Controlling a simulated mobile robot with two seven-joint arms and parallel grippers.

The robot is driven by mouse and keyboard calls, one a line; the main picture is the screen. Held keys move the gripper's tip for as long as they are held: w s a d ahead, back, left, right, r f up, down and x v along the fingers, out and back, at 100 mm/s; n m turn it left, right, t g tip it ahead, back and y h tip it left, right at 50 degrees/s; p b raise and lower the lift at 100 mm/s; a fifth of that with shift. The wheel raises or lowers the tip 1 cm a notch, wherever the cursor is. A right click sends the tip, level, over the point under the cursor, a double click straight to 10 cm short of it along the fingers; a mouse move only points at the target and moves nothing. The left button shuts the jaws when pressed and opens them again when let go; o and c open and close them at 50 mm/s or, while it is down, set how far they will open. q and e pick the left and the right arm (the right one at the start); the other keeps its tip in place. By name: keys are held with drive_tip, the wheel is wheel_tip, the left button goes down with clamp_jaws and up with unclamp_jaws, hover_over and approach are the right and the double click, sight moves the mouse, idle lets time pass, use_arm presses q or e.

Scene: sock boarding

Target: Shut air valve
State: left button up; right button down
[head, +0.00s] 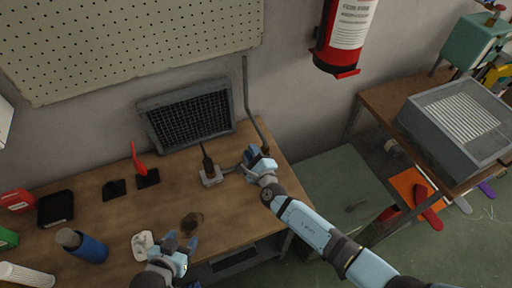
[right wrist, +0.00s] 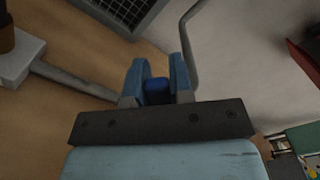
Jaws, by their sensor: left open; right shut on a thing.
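The air valve shows in the right wrist view as a small blue handle (right wrist: 157,88) between two grey pipe runs. My right gripper (head: 250,160) is at the valve near the back right edge of the workbench, and its fingers (right wrist: 160,80) are shut on the blue handle. The fingers hide most of the valve body, so I cannot tell the handle's angle. A grey pipe (head: 246,95) comes down the wall to it. Another pipe (right wrist: 75,82) runs left to a grey block (head: 211,177). My left gripper (head: 180,245) is open and empty over the bench front.
On the wooden workbench (head: 110,215) stand a blue bottle (head: 88,248), a red-handled tool (head: 138,160) on a dark base, and a black tray (head: 55,207). A dark grille (head: 188,115) leans at the back. A side table with a grey box (head: 455,125) stands right.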

drive_tip(key=f+n, duration=0.1)
drive_tip(key=a+f+n, duration=0.1)
drive_tip(key=n, duration=0.2)
drive_tip(key=shift+s+a+f+n, duration=0.15)
drive_tip(key=shift+s+f+n, duration=0.15)
drive_tip(key=shift+f, duration=0.1)
drive_tip(key=shift+a+f+n, duration=0.1)
drive_tip(key=shift+f+n, duration=0.9)
drive_tip(key=shift+n, duration=0.6)
drive_tip(key=c, duration=1)
unclamp_jaws()
drive_tip(key=shift+s, duration=0.1)
drive_tip(key=v, duration=1.3)
drive_tip(key=shift+s+b, duration=0.35)
drive_tip(key=shift+b, duration=0.05)
